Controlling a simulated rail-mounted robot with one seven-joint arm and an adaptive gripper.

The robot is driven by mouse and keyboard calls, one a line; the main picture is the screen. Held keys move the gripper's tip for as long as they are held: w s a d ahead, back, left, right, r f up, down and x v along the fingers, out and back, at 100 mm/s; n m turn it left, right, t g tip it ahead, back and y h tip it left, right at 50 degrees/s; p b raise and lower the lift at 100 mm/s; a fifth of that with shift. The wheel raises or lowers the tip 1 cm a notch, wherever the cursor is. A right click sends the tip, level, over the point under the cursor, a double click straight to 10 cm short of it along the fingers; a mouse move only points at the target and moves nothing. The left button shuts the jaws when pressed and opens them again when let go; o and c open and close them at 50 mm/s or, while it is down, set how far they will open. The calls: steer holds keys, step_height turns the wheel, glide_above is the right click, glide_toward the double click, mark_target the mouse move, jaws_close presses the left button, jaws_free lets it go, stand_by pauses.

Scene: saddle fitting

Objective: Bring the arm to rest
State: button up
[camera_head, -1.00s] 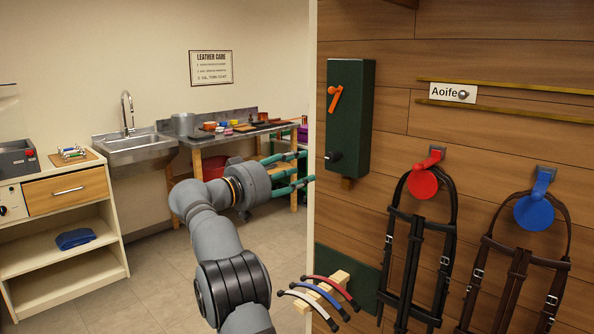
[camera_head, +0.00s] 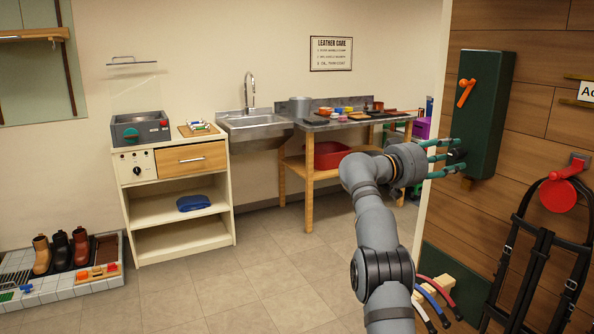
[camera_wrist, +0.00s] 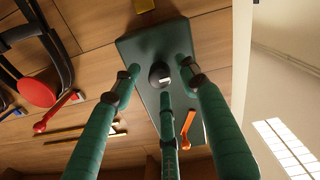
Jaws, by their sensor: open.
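My gripper (camera_head: 448,158) is raised at the right in the head view, its green fingers pointing at the dark green wall box (camera_head: 491,105). In the wrist view the green fingers (camera_wrist: 160,85) are spread open with nothing between them. The wall box also shows in the wrist view (camera_wrist: 143,60), with a dark round knob (camera_wrist: 160,72) between the fingers in the picture. I cannot tell whether any finger touches the box. An orange lever (camera_head: 466,92) is on the upper part of the box.
Bridles hang on the plank wall at right, one below a red round holder (camera_head: 558,195). Curved coloured strips (camera_head: 437,295) sit low beside my arm. A sink (camera_head: 255,122), workbench (camera_head: 350,124) and white cabinet (camera_head: 172,165) stand behind. The tiled floor in the middle is clear.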

steer(key=shift+w+d, duration=0.25)
steer(key=shift+d, duration=0.35)
steer(key=shift+a, duration=0.15)
